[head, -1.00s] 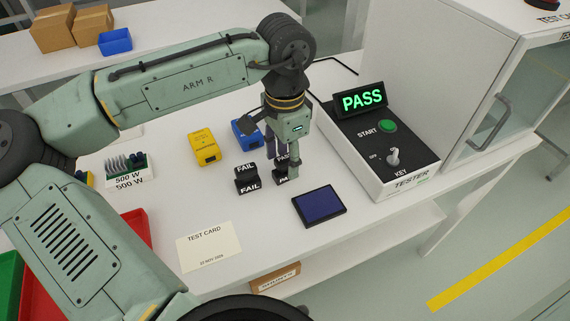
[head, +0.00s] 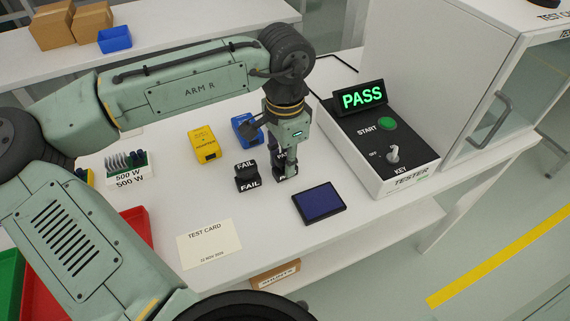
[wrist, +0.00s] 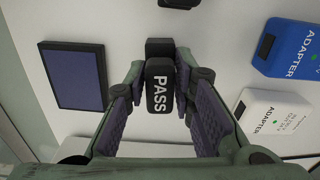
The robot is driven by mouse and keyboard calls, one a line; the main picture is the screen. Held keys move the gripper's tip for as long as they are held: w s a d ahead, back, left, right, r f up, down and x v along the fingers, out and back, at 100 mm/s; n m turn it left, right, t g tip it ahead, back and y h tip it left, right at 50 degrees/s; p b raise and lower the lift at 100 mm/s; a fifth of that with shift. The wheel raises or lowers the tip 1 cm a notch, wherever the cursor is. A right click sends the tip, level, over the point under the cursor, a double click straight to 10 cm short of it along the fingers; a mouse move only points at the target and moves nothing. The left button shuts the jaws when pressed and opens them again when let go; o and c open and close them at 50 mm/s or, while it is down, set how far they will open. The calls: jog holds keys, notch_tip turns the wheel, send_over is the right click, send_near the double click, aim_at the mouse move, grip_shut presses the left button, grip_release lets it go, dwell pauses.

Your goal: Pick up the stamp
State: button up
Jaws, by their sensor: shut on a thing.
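The black PASS stamp (wrist: 158,92) is between the two purple-padded fingers of my gripper (wrist: 163,112) in the wrist view. My gripper is shut on it. In the head view my gripper (head: 285,165) points down at the table, and its fingers hide most of the PASS stamp. The stamp looks upright, at or very near the table top; I cannot tell whether it touches. The black FAIL stamp (head: 247,178) stands just left of my gripper, apart from it. The dark blue ink pad (head: 319,203) lies to the right and nearer the front edge.
A tester (head: 385,155) showing a green PASS stands to the right. A yellow adapter (head: 206,145) and a blue adapter (head: 247,130) lie behind the stamps. A white adapter (wrist: 270,117) shows in the wrist view. A test card (head: 208,243) lies near the front edge.

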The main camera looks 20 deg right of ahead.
grip_shut()
jog(key=shift+r, duration=0.85)
jog(key=shift+s+r+b, duration=0.45)
jog(key=shift+r+b, duration=0.15)
jog(key=shift+r, duration=0.25)
jog(key=s, duration=0.5)
jog(key=s+a+r+b, duration=0.1)
jog(key=s, duration=0.4)
jog(key=s+b, duration=0.1)
jog(key=s, duration=0.4)
jog(key=shift+a+r, duration=0.3)
jog(key=shift+r, duration=0.05)
